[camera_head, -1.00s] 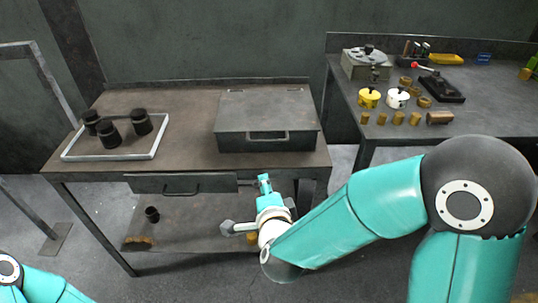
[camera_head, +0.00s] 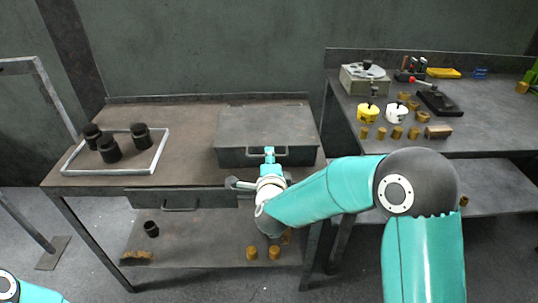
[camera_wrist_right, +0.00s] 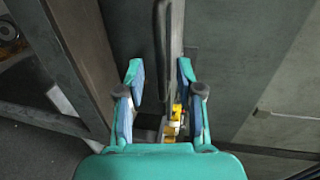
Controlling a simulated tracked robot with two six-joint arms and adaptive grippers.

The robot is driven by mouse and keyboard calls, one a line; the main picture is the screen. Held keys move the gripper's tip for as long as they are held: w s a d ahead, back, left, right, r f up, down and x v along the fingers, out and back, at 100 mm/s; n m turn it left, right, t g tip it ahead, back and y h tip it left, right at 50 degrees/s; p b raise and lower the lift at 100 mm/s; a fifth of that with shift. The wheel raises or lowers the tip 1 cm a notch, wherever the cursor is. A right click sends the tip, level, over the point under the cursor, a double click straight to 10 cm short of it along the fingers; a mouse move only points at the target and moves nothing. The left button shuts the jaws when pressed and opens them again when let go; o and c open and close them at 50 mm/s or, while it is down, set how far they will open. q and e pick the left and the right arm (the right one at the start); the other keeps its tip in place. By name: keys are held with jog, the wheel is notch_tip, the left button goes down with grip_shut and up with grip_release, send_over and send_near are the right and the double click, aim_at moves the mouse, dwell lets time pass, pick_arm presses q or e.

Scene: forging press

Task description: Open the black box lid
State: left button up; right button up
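The black box (camera_head: 240,130) is a dark grey metal case on the table, with its lid down. A bar handle (camera_head: 285,154) is on its front face. My right gripper (camera_head: 269,156) is in front of the box at the handle. In the right wrist view, the same gripper (camera_wrist_right: 161,82) has its fingers apart. A dark bar, apparently the handle (camera_wrist_right: 162,35), reaches toward the gap between them. I cannot tell whether the fingers touch it. Only part of my left arm shows at the lower left; its gripper is out of frame.
The table (camera_head: 190,135) holds a pale-framed tray (camera_head: 108,171) with black cylinders at left. A drawer (camera_head: 150,199) lies below the tabletop edge. A second bench (camera_head: 450,145) at right carries pots and small brown parts. The tabletop between tray and box is clear.

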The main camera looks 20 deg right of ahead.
jog(key=shift+x, duration=1.1)
grip_shut()
